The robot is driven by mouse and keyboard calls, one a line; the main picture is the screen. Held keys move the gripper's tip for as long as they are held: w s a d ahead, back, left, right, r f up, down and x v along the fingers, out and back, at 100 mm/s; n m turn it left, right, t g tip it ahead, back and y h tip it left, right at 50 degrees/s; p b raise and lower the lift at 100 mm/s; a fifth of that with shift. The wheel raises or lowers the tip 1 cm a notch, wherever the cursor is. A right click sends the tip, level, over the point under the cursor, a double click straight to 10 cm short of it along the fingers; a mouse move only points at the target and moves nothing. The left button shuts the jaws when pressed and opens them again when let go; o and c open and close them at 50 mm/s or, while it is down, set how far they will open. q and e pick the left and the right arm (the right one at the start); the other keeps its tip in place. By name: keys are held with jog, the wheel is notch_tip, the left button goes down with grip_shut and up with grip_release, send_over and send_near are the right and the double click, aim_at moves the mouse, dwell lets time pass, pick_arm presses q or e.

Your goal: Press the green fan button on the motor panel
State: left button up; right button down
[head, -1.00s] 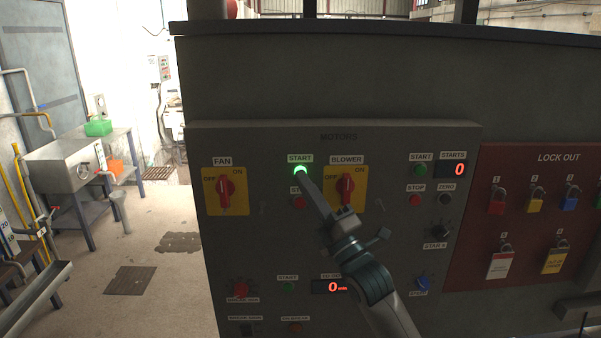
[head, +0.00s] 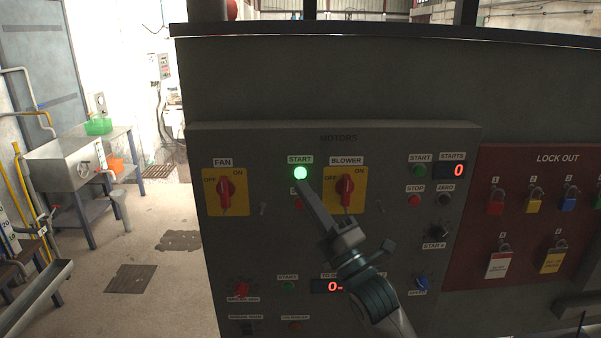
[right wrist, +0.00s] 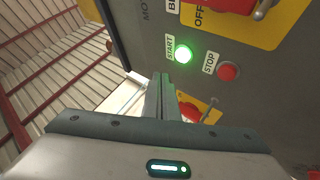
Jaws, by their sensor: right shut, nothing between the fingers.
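The green start button (head: 300,173) between the FAN and BLOWER switches on the motor panel (head: 390,240) is lit bright green. It also shows lit in the right wrist view (right wrist: 183,55), with the red stop button (right wrist: 228,71) beside it. My right gripper (head: 303,188) is shut and empty. Its tips are just below the green button in the head view and appear apart from it. In the head view the gripper partly covers the red stop button. The red FAN switch (head: 226,188) and red BLOWER switch (head: 346,189) stand upright on yellow plates. My left gripper is not in view.
A red lock-out board (head: 540,215) with several padlocks is at the right of the panel. Lower on the panel are more knobs, buttons and a red display (head: 328,286). A metal sink bench (head: 70,165) stands at the left, with open floor between.

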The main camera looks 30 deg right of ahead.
jog(key=shift+s+a, duration=0.5)
jog(key=shift+s, duration=0.35)
dwell(0.3)
